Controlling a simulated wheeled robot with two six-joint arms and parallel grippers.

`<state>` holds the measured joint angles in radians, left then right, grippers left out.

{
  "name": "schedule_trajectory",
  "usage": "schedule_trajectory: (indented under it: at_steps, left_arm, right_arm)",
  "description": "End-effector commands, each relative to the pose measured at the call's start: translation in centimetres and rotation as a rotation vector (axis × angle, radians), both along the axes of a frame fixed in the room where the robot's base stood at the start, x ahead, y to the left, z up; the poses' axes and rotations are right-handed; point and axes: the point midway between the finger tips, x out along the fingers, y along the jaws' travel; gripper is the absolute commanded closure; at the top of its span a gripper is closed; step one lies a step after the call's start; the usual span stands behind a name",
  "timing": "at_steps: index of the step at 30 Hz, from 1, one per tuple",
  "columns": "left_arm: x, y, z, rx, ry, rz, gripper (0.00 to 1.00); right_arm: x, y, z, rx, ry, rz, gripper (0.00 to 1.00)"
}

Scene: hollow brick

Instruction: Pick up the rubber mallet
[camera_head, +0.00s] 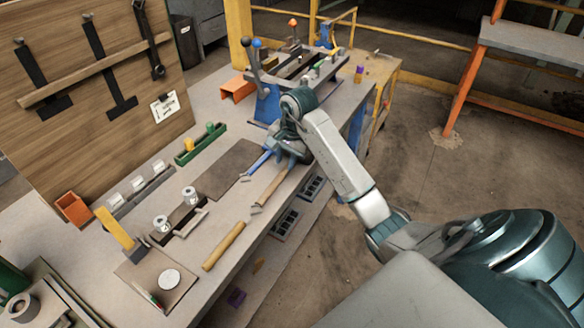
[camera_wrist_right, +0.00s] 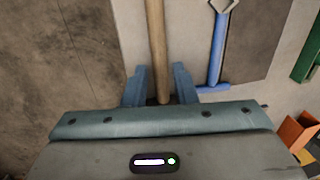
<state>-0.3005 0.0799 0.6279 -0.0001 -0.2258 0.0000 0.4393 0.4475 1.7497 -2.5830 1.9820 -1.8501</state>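My right gripper (camera_head: 283,158) is low over the front edge of the workbench. In the wrist view its two blue fingers (camera_wrist_right: 160,82) stand apart on either side of a wooden handle (camera_wrist_right: 157,45), with narrow gaps. That handle also shows in the head view (camera_head: 270,187), running from the gripper towards the lower left. Another wooden handle (camera_head: 223,246) lies farther along the bench edge, apart from the gripper. No rubber mallet head is clearly visible, so I cannot tell which handle belongs to the mallet. My left gripper is out of view.
A blue-handled tool (camera_head: 258,162) lies close beside the gripper and also shows in the wrist view (camera_wrist_right: 217,50). A dark mat (camera_head: 228,170), a green bin (camera_head: 200,145) and an orange bin (camera_head: 73,208) are on the workbench (camera_head: 85,268). A blue lever machine (camera_head: 266,104) stands behind the gripper.

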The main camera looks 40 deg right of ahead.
Motion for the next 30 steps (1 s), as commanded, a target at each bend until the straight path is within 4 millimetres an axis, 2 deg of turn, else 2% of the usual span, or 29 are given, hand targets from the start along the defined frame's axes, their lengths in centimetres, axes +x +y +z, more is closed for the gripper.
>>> schedule_trajectory:
  at_steps: [7, 12, 20, 24, 30]
  left_arm:
    - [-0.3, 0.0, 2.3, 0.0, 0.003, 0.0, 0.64]
    - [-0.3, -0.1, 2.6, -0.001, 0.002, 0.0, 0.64]
    - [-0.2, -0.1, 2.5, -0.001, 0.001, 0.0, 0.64]
    - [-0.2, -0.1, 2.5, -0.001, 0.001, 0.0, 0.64]
    - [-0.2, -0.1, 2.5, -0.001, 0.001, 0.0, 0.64]
  right_arm:
    - [0.6, -0.2, -2.8, 0.003, 0.006, 0.0, 0.75]
    - [1.0, -0.1, -4.8, 0.002, 0.001, 0.0, 0.75]
    - [1.0, -0.1, -5.2, 0.0, -0.001, 0.001, 0.75]
    - [1.0, -0.1, -5.1, 0.0, -0.001, 0.001, 1.0]
    - [1.1, -0.1, -5.0, 0.0, -0.002, 0.001, 1.0]
